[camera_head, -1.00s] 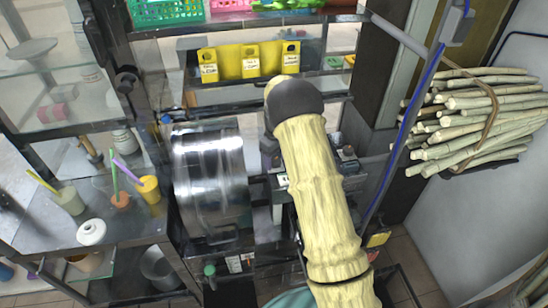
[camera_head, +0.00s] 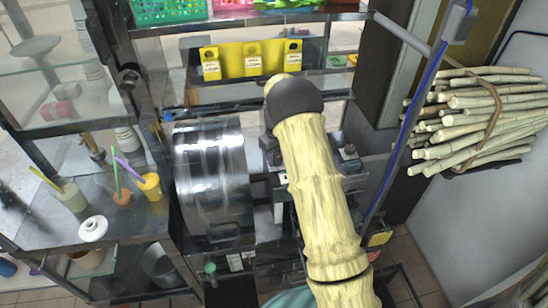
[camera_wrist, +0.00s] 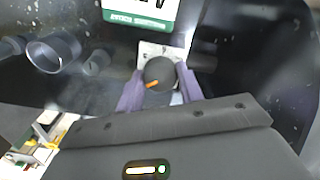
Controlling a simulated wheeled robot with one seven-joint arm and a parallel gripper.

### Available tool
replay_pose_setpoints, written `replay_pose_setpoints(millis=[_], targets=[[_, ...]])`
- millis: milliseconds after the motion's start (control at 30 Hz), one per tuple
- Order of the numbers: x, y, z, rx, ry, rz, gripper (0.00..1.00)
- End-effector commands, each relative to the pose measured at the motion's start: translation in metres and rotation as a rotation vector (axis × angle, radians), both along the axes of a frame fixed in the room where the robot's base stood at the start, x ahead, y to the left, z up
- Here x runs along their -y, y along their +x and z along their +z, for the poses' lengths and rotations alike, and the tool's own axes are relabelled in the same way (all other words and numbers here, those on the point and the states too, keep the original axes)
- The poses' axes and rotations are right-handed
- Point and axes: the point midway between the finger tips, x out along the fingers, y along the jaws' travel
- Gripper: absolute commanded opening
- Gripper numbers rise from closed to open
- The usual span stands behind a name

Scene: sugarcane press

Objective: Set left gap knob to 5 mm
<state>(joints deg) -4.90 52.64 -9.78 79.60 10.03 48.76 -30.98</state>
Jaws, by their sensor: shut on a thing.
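In the wrist view, a dark round knob (camera_wrist: 160,72) with an orange pointer mark sits in front of a pale plate. The orange mark points to the lower left. My gripper (camera_wrist: 159,86) has its two purple fingers on either side of the knob, shut on it. In the head view my arm hides the gripper and the knob. Any scale marks around the knob are too small or covered to read. The press's shiny metal drum (camera_head: 210,180) shows left of my arm.
A white and green label (camera_wrist: 140,12) is above the knob in the wrist view. A yellow panel with tags (camera_head: 250,60) is behind the press. A shelf with cups (camera_head: 150,187) stands at the left, and bundled sugarcane (camera_head: 480,115) hangs at the right.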

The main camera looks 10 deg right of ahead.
Motion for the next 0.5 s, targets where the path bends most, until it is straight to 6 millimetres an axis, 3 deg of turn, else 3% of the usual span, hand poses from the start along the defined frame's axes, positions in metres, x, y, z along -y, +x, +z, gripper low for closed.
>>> replay_pose_setpoints(millis=[500], targets=[[-0.0071, 0.0028, 0.0024, 0.009, 0.007, -0.448, 0.14]])
